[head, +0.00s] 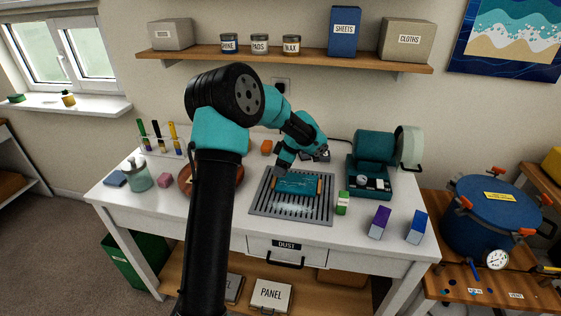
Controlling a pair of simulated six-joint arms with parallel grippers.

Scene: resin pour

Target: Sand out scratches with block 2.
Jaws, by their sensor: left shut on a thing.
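The panel (298,184), teal with orange-brown ends, lies on a grey slatted grate (262,208) in the middle of the white table. My left gripper (281,168) is over the far left part of the panel, pointing down. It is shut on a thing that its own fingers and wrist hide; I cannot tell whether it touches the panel. A green block (343,204), a purple block (380,223) and a blue block (416,228) stand to the right of the grate. Their numbers and any scratches are too small to read. My right gripper is not in view.
A teal machine (374,147) stands at the back right. A blue pot (487,214) stands on the side bench.

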